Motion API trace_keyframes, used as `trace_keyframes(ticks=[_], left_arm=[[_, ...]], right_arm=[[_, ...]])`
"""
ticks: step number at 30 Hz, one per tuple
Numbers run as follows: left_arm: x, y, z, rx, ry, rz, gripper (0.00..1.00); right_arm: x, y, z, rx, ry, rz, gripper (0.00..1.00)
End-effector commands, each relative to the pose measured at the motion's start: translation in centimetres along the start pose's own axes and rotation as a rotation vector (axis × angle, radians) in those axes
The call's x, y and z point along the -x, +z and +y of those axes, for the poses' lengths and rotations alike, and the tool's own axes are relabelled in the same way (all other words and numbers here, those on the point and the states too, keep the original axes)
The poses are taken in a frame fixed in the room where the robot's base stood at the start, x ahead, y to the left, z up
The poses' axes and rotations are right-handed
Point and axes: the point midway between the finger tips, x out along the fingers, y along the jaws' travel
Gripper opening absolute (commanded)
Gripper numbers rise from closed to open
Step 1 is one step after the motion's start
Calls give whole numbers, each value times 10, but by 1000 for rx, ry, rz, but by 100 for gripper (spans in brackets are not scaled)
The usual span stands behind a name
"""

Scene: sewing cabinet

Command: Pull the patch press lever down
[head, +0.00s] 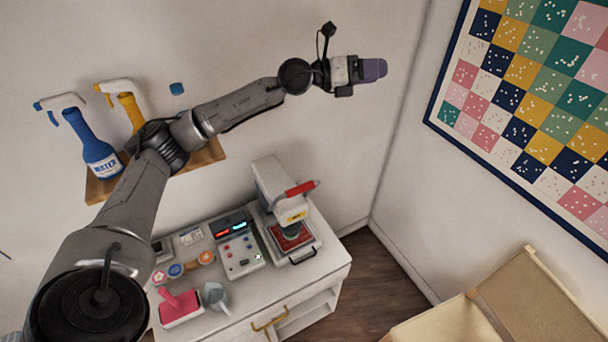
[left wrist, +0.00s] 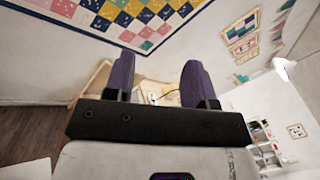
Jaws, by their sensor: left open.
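The patch press (head: 282,205) is a white machine on the right end of the white cabinet top in the head view. Its lever (head: 301,188) has a red grip and sticks out to the right from the upper part of the press, tilted slightly up. My left gripper (head: 376,70) is high above and to the right of the press, well apart from the lever. In the left wrist view its two purple fingers (left wrist: 158,85) are spread with nothing between them. The press does not show in the left wrist view. My right gripper is in neither view.
A control box (head: 239,250) stands left of the press. A pink-handled tool (head: 179,306), several round badges and a grey jug (head: 216,296) are on the cabinet. A shelf (head: 209,154) holds blue (head: 92,148) and yellow (head: 128,105) spray bottles behind my left arm. A quilt (head: 535,90) hangs at right.

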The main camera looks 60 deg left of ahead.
Motion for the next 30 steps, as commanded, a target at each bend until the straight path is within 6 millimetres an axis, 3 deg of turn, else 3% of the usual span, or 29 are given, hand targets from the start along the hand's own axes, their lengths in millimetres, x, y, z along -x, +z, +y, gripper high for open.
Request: trace_keyframes(ticks=[5,12,21,30], left_arm=[[18,-55,53,-84,177,388,50],[80,-107,102,-112,428,881,50],[148,-133,110,-62,613,1298,50],[168,-144,109,-17,653,1414,50]], right_arm=[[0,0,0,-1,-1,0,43],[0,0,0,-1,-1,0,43],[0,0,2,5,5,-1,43],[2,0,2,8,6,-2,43]])
